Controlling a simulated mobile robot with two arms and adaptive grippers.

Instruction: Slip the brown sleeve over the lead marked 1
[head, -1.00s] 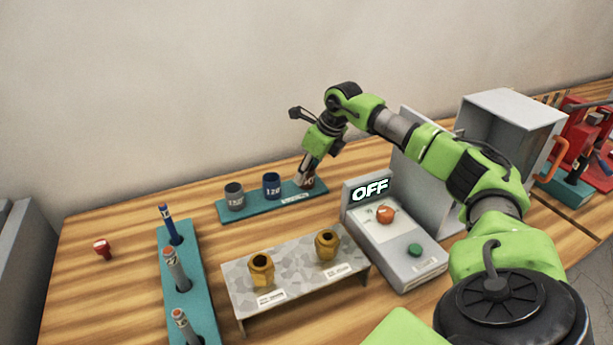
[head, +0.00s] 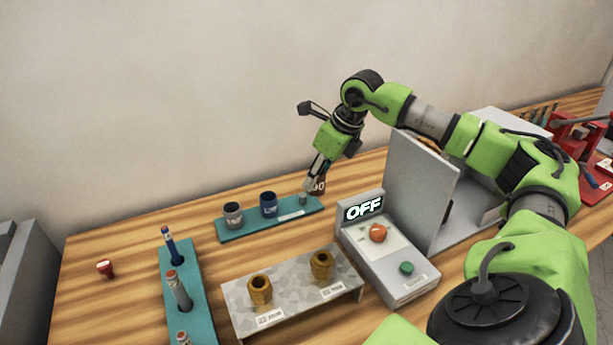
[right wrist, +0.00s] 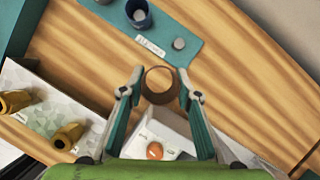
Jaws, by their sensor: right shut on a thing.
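My right gripper (head: 312,178) is shut on the brown sleeve (head: 319,185) and holds it beside and just above a bare peg (head: 303,199) on the teal sleeve stand (head: 240,229). In the right wrist view the brown sleeve (right wrist: 161,84) shows as an open ring between the two fingertips. A grey sleeve (head: 233,215) and a blue sleeve (head: 268,204) stand on the same base. Several leads stand upright in a teal rack (head: 200,290): a blue one (head: 170,246) and grey ones (head: 179,292) with reddish tips. Their number marks are not readable. My left gripper is out of view.
A grey stand with two brass bushings (head: 259,290) (head: 321,265) is in front. A control box (head: 385,245) reading OFF and a grey open cabinet (head: 422,190) are on the right. A small red item (head: 105,268) lies at the left. Bare wood lies between rack and sleeve stand.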

